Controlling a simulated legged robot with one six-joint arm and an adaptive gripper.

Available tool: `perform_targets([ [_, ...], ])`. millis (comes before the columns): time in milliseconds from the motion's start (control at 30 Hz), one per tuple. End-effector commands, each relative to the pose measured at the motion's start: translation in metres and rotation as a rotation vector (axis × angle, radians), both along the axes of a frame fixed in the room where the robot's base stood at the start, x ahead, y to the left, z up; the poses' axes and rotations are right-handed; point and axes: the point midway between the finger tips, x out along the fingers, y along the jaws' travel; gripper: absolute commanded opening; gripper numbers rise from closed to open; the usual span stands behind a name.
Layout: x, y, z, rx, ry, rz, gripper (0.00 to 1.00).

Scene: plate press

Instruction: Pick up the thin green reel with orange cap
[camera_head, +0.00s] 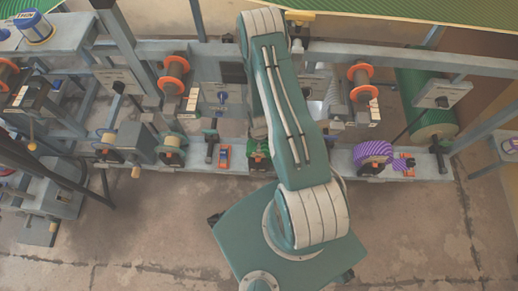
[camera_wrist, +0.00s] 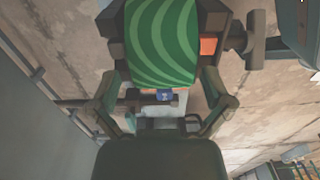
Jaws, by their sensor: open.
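A green reel with lighter wavy stripes (camera_wrist: 162,40) fills the top middle of the wrist view. A small orange patch (camera_wrist: 208,46) shows at its right side; I cannot tell whether it is the cap. My gripper (camera_wrist: 161,80) is open, with one finger on each side just below the reel; whether they touch it cannot be told. In the head view a green reel (camera_head: 257,150) shows in part at the left edge of my arm, low on the rack. My gripper is hidden behind my arm there.
A purple striped reel (camera_head: 372,153) sits to the right on the rack's lower shelf (camera_head: 428,168). A small orange part (camera_head: 224,153) stands left of the green reel. Orange-flanged spools (camera_head: 172,78) hang above. Concrete floor (camera_head: 420,225) in front is clear at right.

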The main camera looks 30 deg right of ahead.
Motion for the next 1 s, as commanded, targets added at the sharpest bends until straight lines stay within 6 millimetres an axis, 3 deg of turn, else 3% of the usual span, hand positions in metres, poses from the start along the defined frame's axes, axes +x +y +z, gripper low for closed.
perform_targets([
  [200, -0.001, 0.002, -0.03, 0.001, 0.003, 0.001, 1.0],
  [500, 0.0, 0.001, -0.035, 0.001, 0.002, 0.0, 1.0],
  [567, 0.0, 0.001, -0.035, 0.001, 0.002, 0.0, 0.78],
  [667, 0.0, 0.001, -0.035, 0.001, 0.002, 0.0, 0.33],
  [700, 0.0, 0.001, -0.035, 0.001, 0.002, 0.0, 0.24],
  [1000, 0.0, 0.001, -0.033, 0.001, 0.002, 0.0, 0.24],
])
